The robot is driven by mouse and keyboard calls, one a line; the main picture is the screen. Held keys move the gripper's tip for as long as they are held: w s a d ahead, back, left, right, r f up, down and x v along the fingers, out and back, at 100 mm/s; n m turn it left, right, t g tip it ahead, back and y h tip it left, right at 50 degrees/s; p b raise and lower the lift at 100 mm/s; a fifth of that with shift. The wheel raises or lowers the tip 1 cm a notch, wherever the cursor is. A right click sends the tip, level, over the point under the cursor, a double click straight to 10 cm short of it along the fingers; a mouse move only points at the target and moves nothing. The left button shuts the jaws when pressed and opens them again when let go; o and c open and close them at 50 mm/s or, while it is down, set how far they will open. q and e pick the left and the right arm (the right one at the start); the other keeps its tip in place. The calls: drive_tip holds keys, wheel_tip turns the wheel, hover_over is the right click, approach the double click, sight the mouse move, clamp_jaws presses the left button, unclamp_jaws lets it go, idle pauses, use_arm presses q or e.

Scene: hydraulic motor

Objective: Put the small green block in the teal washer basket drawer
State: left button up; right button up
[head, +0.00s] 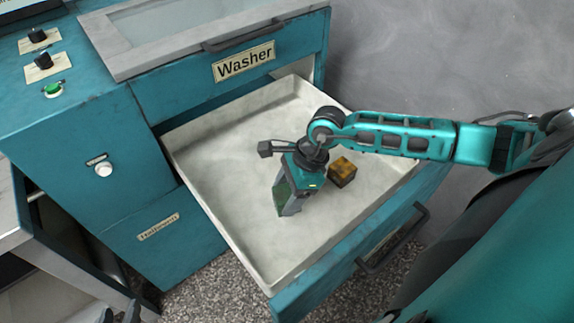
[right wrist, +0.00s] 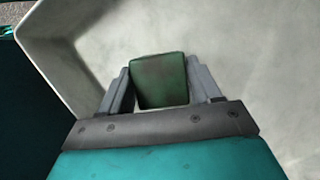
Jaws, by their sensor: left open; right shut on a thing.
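The small green block (head: 281,196) is between the fingers of my right gripper (head: 287,208), which is shut on it. The gripper points down inside the open drawer (head: 228,218) of the teal washer. In the right wrist view the green block (right wrist: 160,80) sits between both grey fingers, with the pale drawer floor (right wrist: 235,50) behind it. I cannot tell whether the block touches the floor. My left gripper (head: 120,313) is open at the bottom left edge, only partly in view, away from the drawer.
A rusty yellow block (head: 342,171) lies in the drawer just right of my right gripper. The drawer's front has a dark handle (head: 394,240). A grey table (head: 14,215) stands at the left. Much of the drawer floor is clear.

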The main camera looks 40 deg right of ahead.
wheel_tip(320, 180, down, 4)
drive_tip(key=shift+f+b, duration=0.2)
drive_tip(key=shift+b, duration=0.25)
use_arm(q)
drive_tip(key=shift+s+f, duration=0.1)
drive_tip(key=shift+f, duration=0.4)
drive_tip(key=shift+f, duration=0.1)
use_arm(e)
drive_tip(key=o, duration=1.4)
drive_tip(key=shift+f, duration=0.1)
use_arm(q)
drive_tip(key=shift+s+f, duration=0.1)
use_arm(e)
drive_tip(key=shift+r, duration=0.3)
use_arm(q)
drive_tip(key=shift+a+r+p, duration=0.25)
drive_tip(key=shift+r+p, duration=0.4)
drive_tip(key=shift+p, duration=0.35)
use_arm(e)
drive_tip(key=shift+v, duration=5.85)
